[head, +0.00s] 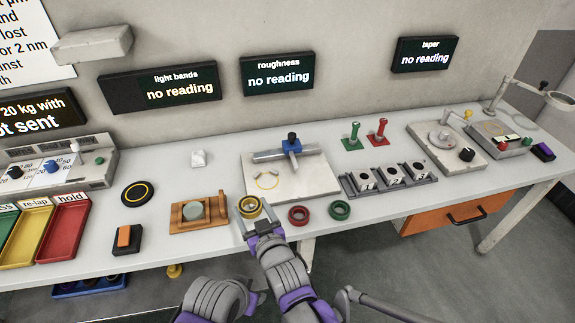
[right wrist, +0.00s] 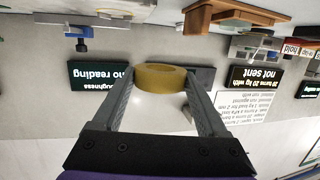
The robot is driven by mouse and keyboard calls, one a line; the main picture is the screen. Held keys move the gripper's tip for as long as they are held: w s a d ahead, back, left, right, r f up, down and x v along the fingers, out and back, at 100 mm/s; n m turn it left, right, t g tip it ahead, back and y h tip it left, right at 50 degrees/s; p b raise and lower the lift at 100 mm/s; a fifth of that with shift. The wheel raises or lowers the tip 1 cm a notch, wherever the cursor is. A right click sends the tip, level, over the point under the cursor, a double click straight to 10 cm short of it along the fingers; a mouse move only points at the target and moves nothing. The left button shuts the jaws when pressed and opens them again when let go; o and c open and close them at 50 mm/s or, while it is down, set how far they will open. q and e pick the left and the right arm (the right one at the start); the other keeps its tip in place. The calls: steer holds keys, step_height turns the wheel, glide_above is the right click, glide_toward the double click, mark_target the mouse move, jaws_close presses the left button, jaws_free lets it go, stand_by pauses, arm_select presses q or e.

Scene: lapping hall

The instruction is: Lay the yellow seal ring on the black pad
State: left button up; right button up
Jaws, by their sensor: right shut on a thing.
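The yellow seal ring (head: 249,214) is held between the fingers of my right gripper (head: 256,215), at the front edge of the bench. In the right wrist view the ring (right wrist: 160,77) sits between the fingertips (right wrist: 162,82), with both fingers against its sides. Whether it touches the bench top is hard to tell. The black pad (head: 137,193) is a round black disc with a thin yellow circle on it, lying flat and empty on the bench to the left of the ring. My left gripper is not in view.
A wooden fixture with a grey disc (head: 193,213) stands between ring and pad. A black block with an orange top (head: 128,239) lies before the pad. Red (head: 299,215) and green (head: 340,210) rings lie to the right. A pale plate with a blue clamp (head: 290,175) stands behind.

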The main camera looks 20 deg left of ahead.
steer(key=w+d+m+t+h+p, duration=0.1)
steer(key=w+d+m+h+p, duration=0.2)
steer(key=d, duration=0.7)
steer(key=w+d+m+t+h+p, duration=0.15)
steer(key=w+d, duration=0.35)
steer(key=d, duration=0.5)
steer(key=d+m+t+h+p, duration=0.2)
steer(key=d+m+h+p, duration=0.3)
steer(key=d, duration=1.7)
steer(key=s+a+n+g+y+b, duration=0.1)
steer(key=s+a+n+y+b, duration=0.1)
steer(key=a, duration=1.2)
steer(key=s+a+n+g+y+b, duration=0.2)
steer(key=s+a+n+y+b, duration=0.1)
steer(key=a, duration=1.1)
steer(key=s+a+n+g+y+b, duration=0.1)
steer(key=s+a+n+y+b, duration=0.2)
steer(key=a, duration=1.1)
steer(key=shift+r+n+g+y+b, duration=0.15)
steer(key=shift+n+g+y+b, duration=0.1)
steer(key=shift+n+y+b, duration=0.55)
step_height(320, 180, down, 10)
steer(key=b, duration=0.5)
steer(key=shift+r, duration=0.15)
